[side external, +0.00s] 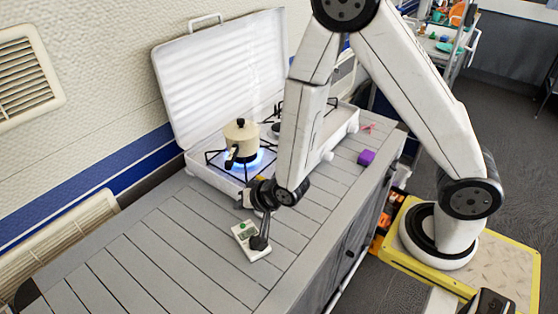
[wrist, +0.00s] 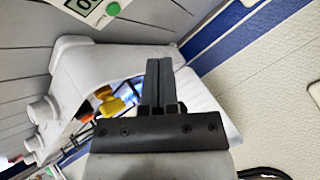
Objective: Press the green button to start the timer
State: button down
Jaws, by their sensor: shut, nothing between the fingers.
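The timer is a small white device (side external: 246,251) lying on the grey slatted counter in front of the stove. Its green button (side external: 242,226) is on its far left part in the side view, near a small display. In the wrist view part of the timer (wrist: 88,8) shows at the top edge, with the green button (wrist: 113,9) clear of the fingers. My gripper (side external: 241,199) is above and beyond the timer, pointing roughly toward the stove and wall. A dark part of my wrist hides the timer's right side. In the wrist view my gripper (wrist: 160,64) is shut and empty.
A white camp stove (side external: 222,174) with raised lid stands behind the timer. A cream pot (side external: 241,138) sits over a lit blue flame. A purple block (side external: 366,157) lies on the counter to the right. The counter's near left part is clear.

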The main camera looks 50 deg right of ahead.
aim_at(245, 228)
jog(key=shift+f, duration=2.25)
jog(key=shift+f, duration=0.75)
dwell(1.3)
dwell(0.4)
jog(key=shift+r, duration=0.75)
jog(key=shift+r, duration=0.15)
jog(key=shift+r, duration=2.35)
